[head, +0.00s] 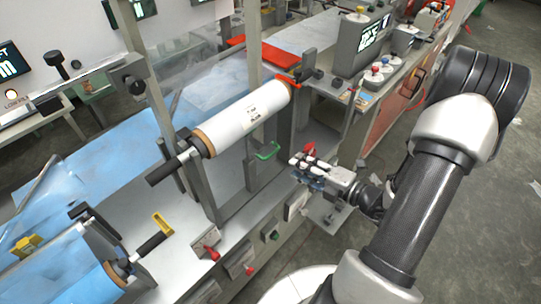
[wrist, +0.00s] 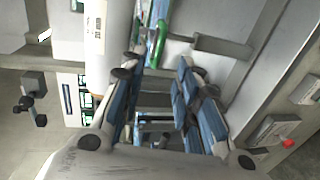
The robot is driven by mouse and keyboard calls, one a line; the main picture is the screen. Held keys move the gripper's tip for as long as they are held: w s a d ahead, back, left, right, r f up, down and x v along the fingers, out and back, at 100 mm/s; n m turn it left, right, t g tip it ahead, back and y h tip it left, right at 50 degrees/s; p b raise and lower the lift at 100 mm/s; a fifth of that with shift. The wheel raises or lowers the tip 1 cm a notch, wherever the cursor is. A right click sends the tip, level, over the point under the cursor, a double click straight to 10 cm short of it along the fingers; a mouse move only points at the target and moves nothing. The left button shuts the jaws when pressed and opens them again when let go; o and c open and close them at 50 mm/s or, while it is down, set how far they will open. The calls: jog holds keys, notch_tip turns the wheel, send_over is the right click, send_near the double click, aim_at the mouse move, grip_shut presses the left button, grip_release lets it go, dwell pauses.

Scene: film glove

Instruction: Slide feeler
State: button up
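No part is labelled as the feeler, so I cannot tell for certain which it is. A green loop-shaped handle (head: 267,151) sits on the machine below the right end of the white film roll (head: 245,117). In the wrist view the green handle (wrist: 157,44) shows just beyond the fingertips, partly hidden by a finger. My gripper (head: 306,168) is to the right of the handle, apart from it in the head view. In the wrist view my gripper (wrist: 163,62) has its two blue-padded fingers spread with nothing between them.
A grey upright (head: 299,112) with a red lever (head: 288,80) stands by the roll's right end. Red-knobbed control boxes (head: 206,243) line the machine's front. A second roll (head: 100,255) lies at lower left. A control cabinet (head: 358,45) stands behind. Floor is clear at right.

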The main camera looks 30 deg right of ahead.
aim_at(273, 152)
jog(key=b+x, duration=0.2)
jog(key=x, duration=0.9)
jog(key=shift+w+a+f, duration=0.1)
jog(key=shift+w, duration=0.15)
jog(key=shift+c, duration=0.2)
grip_shut()
